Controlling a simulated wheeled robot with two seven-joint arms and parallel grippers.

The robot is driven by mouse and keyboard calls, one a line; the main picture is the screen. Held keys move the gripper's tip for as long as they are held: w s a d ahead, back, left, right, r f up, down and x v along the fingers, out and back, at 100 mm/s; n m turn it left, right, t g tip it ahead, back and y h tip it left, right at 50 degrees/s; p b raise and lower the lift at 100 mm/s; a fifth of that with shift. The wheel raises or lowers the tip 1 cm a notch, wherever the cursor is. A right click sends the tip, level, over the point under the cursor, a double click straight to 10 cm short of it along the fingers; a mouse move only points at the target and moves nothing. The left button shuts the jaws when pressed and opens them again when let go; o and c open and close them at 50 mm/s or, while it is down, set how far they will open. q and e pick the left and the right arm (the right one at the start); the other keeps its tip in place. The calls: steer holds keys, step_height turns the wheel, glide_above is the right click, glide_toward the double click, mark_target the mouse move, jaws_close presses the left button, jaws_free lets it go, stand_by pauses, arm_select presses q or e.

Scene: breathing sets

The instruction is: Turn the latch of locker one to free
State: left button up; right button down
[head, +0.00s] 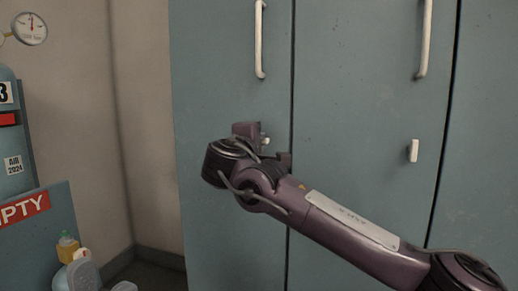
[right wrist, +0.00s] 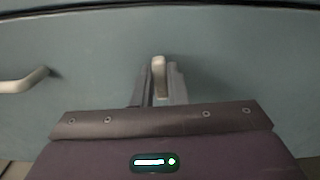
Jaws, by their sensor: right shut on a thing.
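A blue-green locker door (head: 225,70) stands in the middle of the head view. Its small pale latch (head: 265,140) is mostly hidden behind my right gripper (head: 267,146). In the right wrist view the latch (right wrist: 158,66) shows as a pale bar between the two fingers of my right gripper (right wrist: 159,90), which is shut on it. No number shows on this door, and the latch's turn is hard to tell. My left gripper is not in view.
A white bar handle (head: 259,40) is above the held latch. The door to the right has its own handle (head: 424,40) and upright latch (head: 413,151). At the left are a cylinder (head: 12,140), a gauge (head: 30,28) and a bin marked EMPTY (head: 40,235).

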steer(key=shift+m, duration=0.5)
steer(key=c, duration=1.4)
jaws_free()
steer(key=shift+c, duration=0.2)
steer(key=v, duration=0.7)
steer(key=shift+s+p, duration=0.3)
steer(key=shift+s, duration=0.05)
